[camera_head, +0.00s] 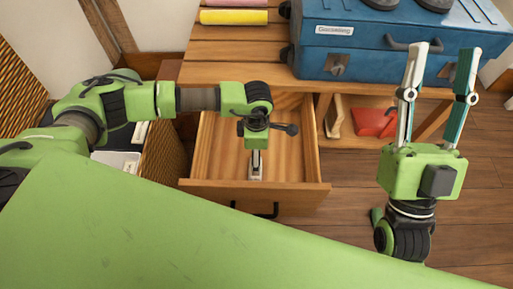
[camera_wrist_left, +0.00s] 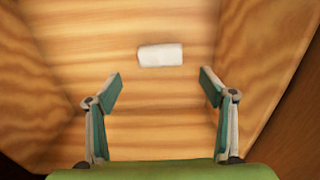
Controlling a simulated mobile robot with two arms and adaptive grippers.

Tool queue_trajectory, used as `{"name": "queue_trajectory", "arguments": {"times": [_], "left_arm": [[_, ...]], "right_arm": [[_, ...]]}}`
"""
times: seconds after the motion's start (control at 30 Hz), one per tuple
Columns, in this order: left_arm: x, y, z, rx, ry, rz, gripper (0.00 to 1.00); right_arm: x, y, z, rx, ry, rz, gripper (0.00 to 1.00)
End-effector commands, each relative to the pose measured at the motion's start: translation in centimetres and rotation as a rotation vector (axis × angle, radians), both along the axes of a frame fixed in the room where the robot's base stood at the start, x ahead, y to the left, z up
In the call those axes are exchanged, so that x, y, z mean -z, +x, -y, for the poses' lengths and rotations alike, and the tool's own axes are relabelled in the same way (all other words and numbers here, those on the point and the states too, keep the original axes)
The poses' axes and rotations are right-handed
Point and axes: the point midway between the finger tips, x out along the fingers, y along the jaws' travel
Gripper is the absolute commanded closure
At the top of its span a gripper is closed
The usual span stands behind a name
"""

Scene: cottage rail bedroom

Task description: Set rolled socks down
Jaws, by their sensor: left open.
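A small white block-like bundle (camera_wrist_left: 160,55), which looks like the rolled socks, lies on the wooden floor of the open drawer (camera_head: 320,186). In the left wrist view it is beyond my left gripper (camera_wrist_left: 160,88), roughly centred between the fingers and not touched by them. The fingers are open with nothing between them. In the head view my left gripper (camera_head: 255,165) points down inside the drawer, and I cannot make out the bundle there. My right gripper (camera_head: 441,70) is open and empty, fingers pointing up the picture, right of the drawer.
A wooden bench (camera_head: 230,72) stands above the drawer, with a yellow roll (camera_head: 233,17), a pink roll (camera_head: 236,3) and a blue suitcase (camera_head: 390,65) on it. A red item (camera_head: 373,122) is on the lower shelf. A wicker basket (camera_head: 163,155) stands left of the drawer.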

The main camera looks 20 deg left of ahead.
Motion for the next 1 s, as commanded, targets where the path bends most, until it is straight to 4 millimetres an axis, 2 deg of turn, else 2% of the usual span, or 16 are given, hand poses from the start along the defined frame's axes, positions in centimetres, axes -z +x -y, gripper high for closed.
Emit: {"name": "queue_trajectory", "arguments": {"times": [0.23, 0.87, 0.97, 1.0], "left_arm": [[-1.2, 0.0, 0.0, 0.001, 0.0, 0.0, 0.25], [-1.4, 0.0, 0.0, 0.0, 0.0, 0.0, 0.25], [-2.8, 0.0, 0.0, 0.0, -0.001, 0.0, 0.25], [-3.7, 0.0, 0.0, 0.0, -0.001, 0.0, 0.25]], "right_arm": [[1.4, 1.6, -0.3, 0.005, -0.03, -0.099, 0.6], [1.6, 1.9, -0.3, 0.005, -0.034, -0.112, 0.6], [2.7, 3.2, -0.7, 0.006, -0.05, -0.166, 0.6], [3.7, 4.2, -0.9, 0.007, -0.062, -0.206, 0.6]]}}
